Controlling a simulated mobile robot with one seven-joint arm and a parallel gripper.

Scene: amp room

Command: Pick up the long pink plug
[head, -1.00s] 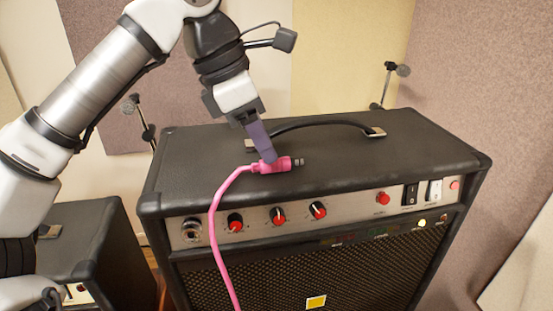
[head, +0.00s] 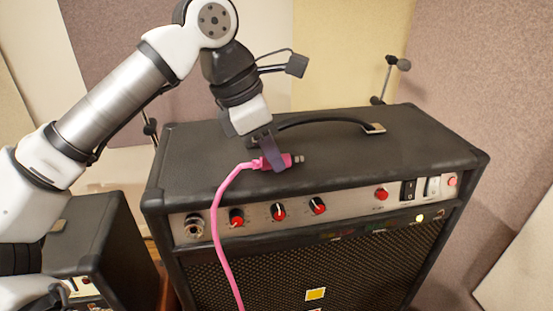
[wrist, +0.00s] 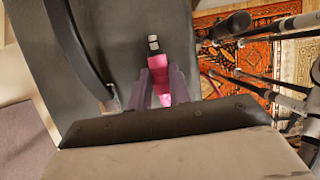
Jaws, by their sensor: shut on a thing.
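The long pink plug (head: 284,161) is at the top of the black amplifier (head: 400,152), lying sideways with its metal tip to the right. Its pink cable (head: 218,220) runs left and hangs down the amp's front. My gripper (head: 274,162) points down at the plug, its purple fingers around the plug's body, shut on it. In the wrist view the plug (wrist: 160,72) sits between the two fingers (wrist: 162,85), its tip pointing away. I cannot tell whether the plug still touches the amp top.
The amp's black handle (head: 318,119) arches just behind my gripper. Knobs (head: 278,211) and an input jack (head: 194,226) line the front panel. A smaller black amp (head: 85,235) stands at the left. Microphone stands (head: 388,80) rise behind. The amp top's right side is clear.

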